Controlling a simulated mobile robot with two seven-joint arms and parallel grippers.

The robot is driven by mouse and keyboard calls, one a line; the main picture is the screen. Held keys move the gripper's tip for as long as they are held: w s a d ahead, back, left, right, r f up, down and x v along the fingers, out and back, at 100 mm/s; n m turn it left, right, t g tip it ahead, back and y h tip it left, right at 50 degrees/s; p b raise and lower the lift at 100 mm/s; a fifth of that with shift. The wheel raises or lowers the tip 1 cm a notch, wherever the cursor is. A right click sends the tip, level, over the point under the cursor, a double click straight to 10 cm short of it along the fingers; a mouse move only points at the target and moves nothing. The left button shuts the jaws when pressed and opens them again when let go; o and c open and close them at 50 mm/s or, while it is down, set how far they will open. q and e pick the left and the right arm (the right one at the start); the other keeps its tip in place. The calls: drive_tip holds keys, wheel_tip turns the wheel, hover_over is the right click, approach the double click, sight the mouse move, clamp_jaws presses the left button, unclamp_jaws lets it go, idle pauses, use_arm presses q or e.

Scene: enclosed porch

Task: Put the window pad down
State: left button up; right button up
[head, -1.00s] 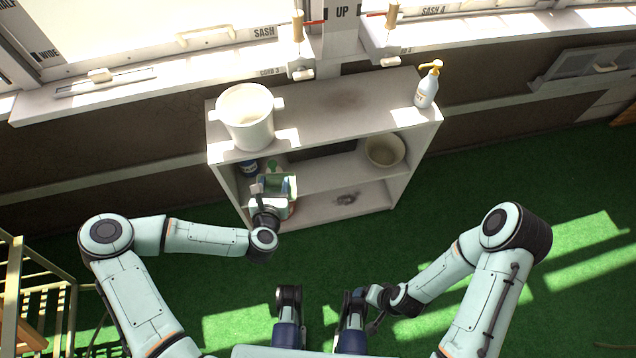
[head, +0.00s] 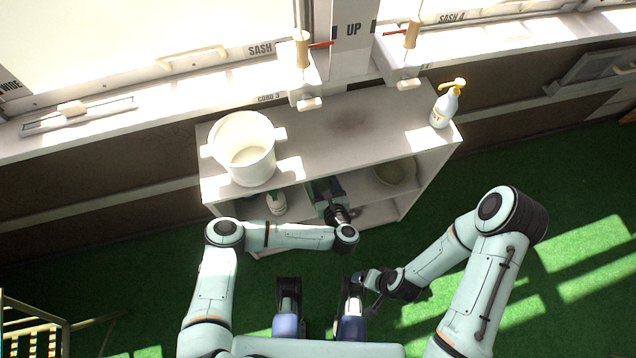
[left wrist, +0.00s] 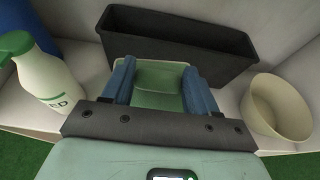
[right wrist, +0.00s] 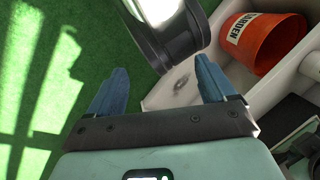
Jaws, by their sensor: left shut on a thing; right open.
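The window pad (left wrist: 160,82) is a pale green block in the left wrist view. My left gripper (left wrist: 160,88) is shut on it, with one blue finger on each side. In the head view my left gripper (head: 326,192) reaches into the front of the shelf unit (head: 310,155), on its middle level. The pad is in front of a black trough (left wrist: 185,42); whether it touches the shelf board cannot be told. My right gripper (right wrist: 158,95) is open and empty, away from the shelf.
A green-capped bottle (left wrist: 42,78) stands left of the pad, a cream bowl (left wrist: 276,106) right. On the unit's top are a white pot (head: 243,150) and a pump bottle (head: 446,105), with bare room between. An orange bucket (right wrist: 262,45) is low in the unit.

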use_arm(q)
drive_tip(key=shift+w+f, duration=0.15)
drive_tip(key=shift+w, duration=0.1)
drive_tip(key=shift+a+f, duration=0.1)
drive_tip(key=shift+f, duration=0.3)
wheel_tip(320, 180, down, 4)
drive_tip(key=shift+s+r+b, duration=0.1)
drive_tip(key=shift+s+b, duration=0.05)
drive_tip(key=shift+b, duration=0.7)
wheel_tip(320, 180, down, 5)
drive_tip(key=shift+r+b, duration=0.2)
drive_tip(key=shift+b, duration=0.65)
drive_tip(key=shift+f, duration=0.2)
use_arm(e)
drive_tip(key=w+d+f+t, duration=0.1)
drive_tip(key=w+d+f, duration=0.1)
drive_tip(key=w, duration=0.3)
drive_tip(key=shift+w+d+f+t+h, duration=0.3)
drive_tip(key=shift+f+t+h, duration=0.1)
drive_tip(key=shift+f, duration=0.45)
use_arm(q)
drive_tip(key=shift+f, duration=0.1)
use_arm(e)
drive_tip(key=shift+f+m, duration=0.1)
drive_tip(key=shift+m, duration=0.2)
use_arm(q)
drive_tip(key=o, duration=1.2)
use_arm(e)
drive_tip(key=shift+w, duration=0.15)
